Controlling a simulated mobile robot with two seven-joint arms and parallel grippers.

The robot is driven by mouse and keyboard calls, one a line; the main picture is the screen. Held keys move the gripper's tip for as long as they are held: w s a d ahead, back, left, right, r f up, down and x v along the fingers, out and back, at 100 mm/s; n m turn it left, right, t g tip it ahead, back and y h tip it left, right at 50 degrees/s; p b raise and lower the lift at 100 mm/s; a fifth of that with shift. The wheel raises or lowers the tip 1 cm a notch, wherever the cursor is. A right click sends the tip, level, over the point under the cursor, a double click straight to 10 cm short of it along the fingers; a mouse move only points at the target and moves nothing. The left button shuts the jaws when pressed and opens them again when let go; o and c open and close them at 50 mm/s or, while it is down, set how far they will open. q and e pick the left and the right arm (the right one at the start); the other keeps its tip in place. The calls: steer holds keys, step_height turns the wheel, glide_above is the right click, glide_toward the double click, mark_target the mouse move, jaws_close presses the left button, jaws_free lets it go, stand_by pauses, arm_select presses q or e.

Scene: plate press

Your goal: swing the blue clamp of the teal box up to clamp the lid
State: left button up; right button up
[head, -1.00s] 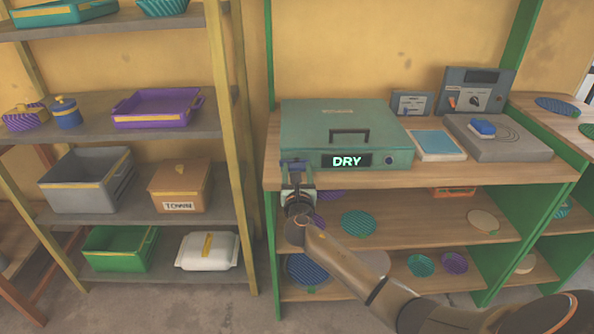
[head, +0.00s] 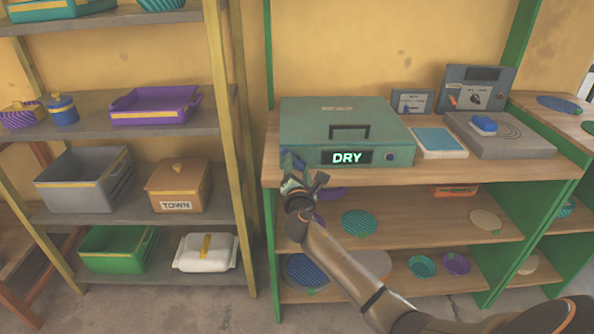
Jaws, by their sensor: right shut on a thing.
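The teal box (head: 310,140) stands on the top board of the wooden bench, with its lid (head: 300,113) down and a dark handle on top. Its front display reads DRY. The blue clamp (head: 298,162) is at the left end of the box's front face, partly hidden by my gripper. My right gripper (head: 295,174) is shut on the clamp and tilted, just in front of the box's lower left front. The exact contact of the fingers is hard to see. My left gripper is not in view.
Right of the box lie a blue-topped pad (head: 437,141) and a grey plate device (head: 500,137) with a blue block. Lower bench shelves hold patterned discs, such as a teal one (head: 359,223). A shelf rack with bins, including a grey one (head: 85,180), stands at left.

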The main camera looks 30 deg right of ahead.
steer(key=m, duration=0.1)
steer(key=m+b, duration=0.1)
steer(key=m, duration=0.1)
steer(key=shift+f+m+b, duration=0.25)
steer(key=shift+m+b, duration=0.05)
steer(key=shift+m, duration=0.1)
steer(key=m+b, duration=0.1)
steer(key=m, duration=0.1)
steer(key=shift+m, duration=0.3)
steer(key=shift+m+b, duration=0.55)
steer(key=shift+m, duration=1.05)
steer(key=o, duration=1.3)
steer(key=shift+r, duration=0.1)
steer(key=shift+o, duration=0.4)
